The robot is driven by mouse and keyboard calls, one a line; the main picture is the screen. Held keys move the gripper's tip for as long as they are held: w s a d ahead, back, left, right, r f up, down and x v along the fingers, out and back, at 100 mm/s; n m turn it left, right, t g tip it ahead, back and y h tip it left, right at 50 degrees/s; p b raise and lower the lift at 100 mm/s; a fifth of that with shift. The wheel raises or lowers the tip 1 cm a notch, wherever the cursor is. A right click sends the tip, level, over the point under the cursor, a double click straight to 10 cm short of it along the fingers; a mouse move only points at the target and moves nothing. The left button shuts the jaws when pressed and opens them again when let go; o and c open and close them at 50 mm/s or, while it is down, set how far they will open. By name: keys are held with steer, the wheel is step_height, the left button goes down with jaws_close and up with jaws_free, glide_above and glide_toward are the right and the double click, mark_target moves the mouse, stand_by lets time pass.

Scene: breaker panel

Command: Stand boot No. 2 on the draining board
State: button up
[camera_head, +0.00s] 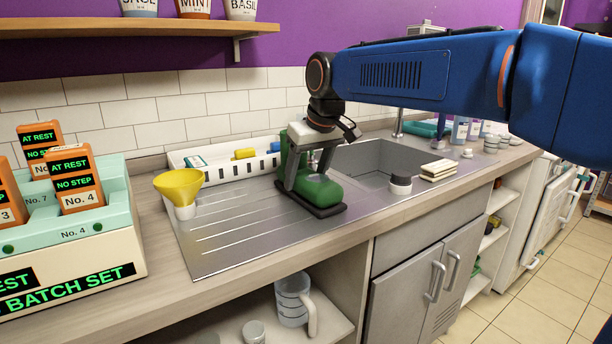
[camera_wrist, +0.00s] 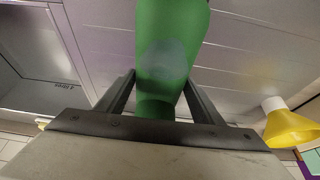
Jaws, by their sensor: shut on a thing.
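A green boot (camera_head: 318,190) with a dark sole is upright at the right part of the metal draining board (camera_head: 225,235), beside the sink. Its sole appears to be on or very close to the board; I cannot tell which. No number can be read on it. My gripper (camera_head: 302,182) comes down from above and is shut on the boot's shaft. In the wrist view the green boot (camera_wrist: 170,45) stands between the two dark fingers of my gripper (camera_wrist: 155,95).
A yellow funnel (camera_head: 180,188) stands at the board's left. A white rack (camera_head: 225,155) runs along the back. The sink (camera_head: 375,160), a dark-and-white round item (camera_head: 401,184) and stacked pale pieces (camera_head: 438,170) are to the right. The board's front left is clear.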

steer(key=shift+f, duration=0.1)
steer(key=o, duration=1.6)
steer(key=shift+o, duration=0.2)
steer(key=v, duration=1.2)
steer(key=shift+s+d, duration=0.1)
steer(key=shift+d, duration=0.05)
steer(key=s+d+f+m, duration=0.2)
steer(key=s+d+f, duration=0.3)
steer(key=d, duration=0.5)
steer(key=s+d+f+m+h, duration=0.1)
steer(key=s+d+f+m, duration=0.1)
steer(key=s+d+f, duration=0.6)
steer(key=s+d+f+m+t+h, duration=0.1)
steer(key=s+d+f+m, duration=0.1)
steer(key=s+d+f, duration=0.7)
steer(key=s+f, duration=0.5)
steer(key=f, duration=0.4)
steer(key=shift+d+m, duration=0.15)
steer(key=shift+m, duration=0.25)
